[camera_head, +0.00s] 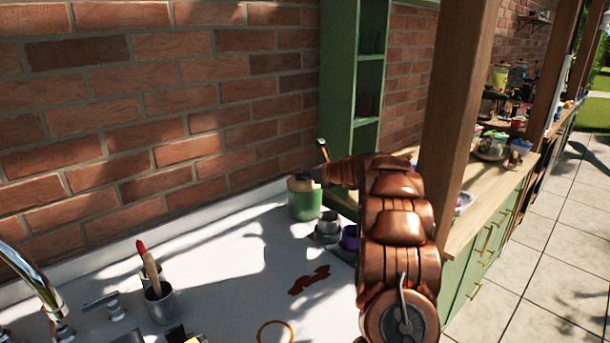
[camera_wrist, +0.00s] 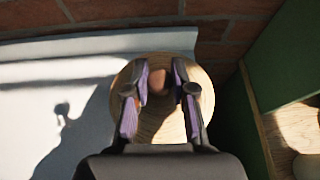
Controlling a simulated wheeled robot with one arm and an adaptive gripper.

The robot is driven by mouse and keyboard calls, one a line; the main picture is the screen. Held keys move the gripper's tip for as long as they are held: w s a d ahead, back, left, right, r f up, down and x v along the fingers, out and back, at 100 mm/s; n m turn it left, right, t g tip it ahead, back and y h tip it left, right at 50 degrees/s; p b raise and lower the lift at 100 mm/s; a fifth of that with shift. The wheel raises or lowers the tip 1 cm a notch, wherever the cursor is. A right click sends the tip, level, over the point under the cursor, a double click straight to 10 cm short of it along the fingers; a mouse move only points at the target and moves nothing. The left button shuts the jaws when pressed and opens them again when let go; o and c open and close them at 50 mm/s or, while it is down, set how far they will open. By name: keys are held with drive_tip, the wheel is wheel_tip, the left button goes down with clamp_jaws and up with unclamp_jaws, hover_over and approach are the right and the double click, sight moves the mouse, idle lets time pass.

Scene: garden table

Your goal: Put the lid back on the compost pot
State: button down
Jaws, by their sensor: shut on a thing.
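The compost pot (camera_head: 305,205) is a green cylinder at the back of the white counter, near the brick wall. The pale wooden lid (camera_head: 301,184) shows at its top, partly covered by my gripper (camera_head: 318,174). In the wrist view, the round lid (camera_wrist: 160,127) fills the middle, and my gripper (camera_wrist: 160,83) is shut on its knob with a finger on each side. The lid hides the pot from above in that view. I cannot tell whether the lid rests fully on the rim or sits slightly above it.
Small grey pots (camera_head: 327,225) and a purple pot (camera_head: 350,238) stand just in front of the compost pot. A metal cup (camera_head: 161,305) with a red-tipped tool is at front left, near the tap (camera_head: 35,290). A green shelf (camera_head: 338,80) rises behind.

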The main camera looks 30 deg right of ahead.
drive_tip(key=shift+f, duration=0.1)
drive_tip(key=c, duration=1.4)
unclamp_jaws()
drive_tip(key=shift+f, duration=0.1)
drive_tip(key=o, duration=0.4)
drive_tip(key=shift+o, duration=0.2)
drive_tip(key=shift+r, duration=0.5)
drive_tip(key=b+v, duration=0.2)
drive_tip(key=v, duration=1)
drive_tip(key=shift+f, duration=0.15)
